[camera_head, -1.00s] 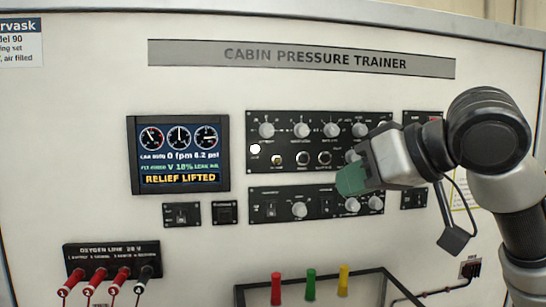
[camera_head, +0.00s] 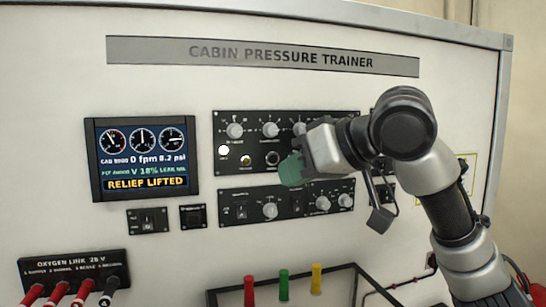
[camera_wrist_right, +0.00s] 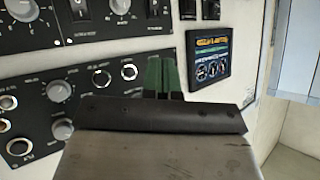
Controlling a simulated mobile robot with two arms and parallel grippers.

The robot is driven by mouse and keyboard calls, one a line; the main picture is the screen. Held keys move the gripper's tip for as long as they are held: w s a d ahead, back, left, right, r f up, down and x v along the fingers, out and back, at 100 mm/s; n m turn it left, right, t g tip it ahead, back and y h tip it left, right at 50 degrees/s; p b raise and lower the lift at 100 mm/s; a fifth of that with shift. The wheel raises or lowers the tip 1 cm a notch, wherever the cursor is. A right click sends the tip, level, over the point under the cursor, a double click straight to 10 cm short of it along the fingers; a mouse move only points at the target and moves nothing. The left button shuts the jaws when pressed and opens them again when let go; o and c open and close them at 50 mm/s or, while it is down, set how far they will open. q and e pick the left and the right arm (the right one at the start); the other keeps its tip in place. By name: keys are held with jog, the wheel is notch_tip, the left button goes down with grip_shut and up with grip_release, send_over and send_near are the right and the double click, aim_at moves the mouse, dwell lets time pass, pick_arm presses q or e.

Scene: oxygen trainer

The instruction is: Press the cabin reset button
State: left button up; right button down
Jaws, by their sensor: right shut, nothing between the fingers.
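The cabin reset button cannot be picked out by label; the small lettering is unreadable. The upper black panel (camera_head: 225,125) has a row of knobs above a row of round ringed controls, one of them (camera_head: 272,158) just left of my fingers. A small square black module (camera_head: 193,217) sits below the display; it also shows at the top of the wrist view (camera_wrist_right: 187,9). My right gripper (camera_head: 290,170) is shut and empty, its green fingers in front of the panels, hiding part of them. In the wrist view its fingers (camera_wrist_right: 161,73) point towards the panel face; contact cannot be judged. My left gripper is out of view.
The display (camera_head: 143,158) reads RELIEF LIFTED. A lower knob panel (camera_head: 285,212) and a switch module (camera_head: 148,222) are close by. Red, green and yellow handles (camera_head: 283,284) stand below, beside a dark frame. Red plugs (camera_head: 57,294) are at lower left.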

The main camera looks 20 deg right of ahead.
aim_at(273, 159)
jog(key=w+p, duration=0.1)
jog(key=w, duration=0.3)
jog(key=shift+w+p, duration=0.35)
jog(key=shift+p, duration=0.05)
dwell(1.7)
jog(key=shift+w+p, duration=0.4)
jog(key=shift+p, duration=0.05)
